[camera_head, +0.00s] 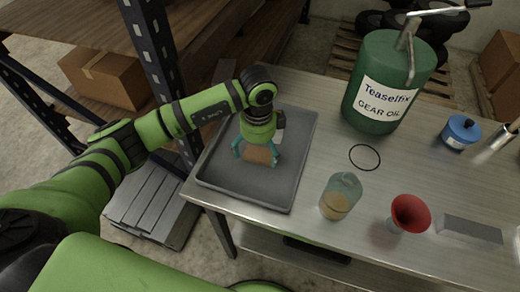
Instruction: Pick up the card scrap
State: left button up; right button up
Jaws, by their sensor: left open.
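A brown card scrap (258,155) lies in the grey tray (222,180) on the metal bench. My left gripper (256,156) is over the tray with its teal fingers spread on either side of the scrap. The gripper hides the upper part of the scrap. I cannot tell whether the fingers touch it. My right gripper is not in view.
Right of the tray stand a green gear oil can (380,95), a glass jar with amber liquid (340,197), a black ring (365,157), a red funnel (409,214) and a blue-lidded tin (461,132). A grey strip (472,229) lies flat. Bare bench (310,195) separates tray and jar.

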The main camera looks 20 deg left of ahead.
aim_at(260, 155)
pick_arm(q)
jog(key=shift+w+f, duration=0.2)
jog(key=shift+f, duration=1.25)
jog(key=c, duration=0.8)
jog(key=shift+c, duration=0.6)
jog(key=shift+a+r, duration=0.1)
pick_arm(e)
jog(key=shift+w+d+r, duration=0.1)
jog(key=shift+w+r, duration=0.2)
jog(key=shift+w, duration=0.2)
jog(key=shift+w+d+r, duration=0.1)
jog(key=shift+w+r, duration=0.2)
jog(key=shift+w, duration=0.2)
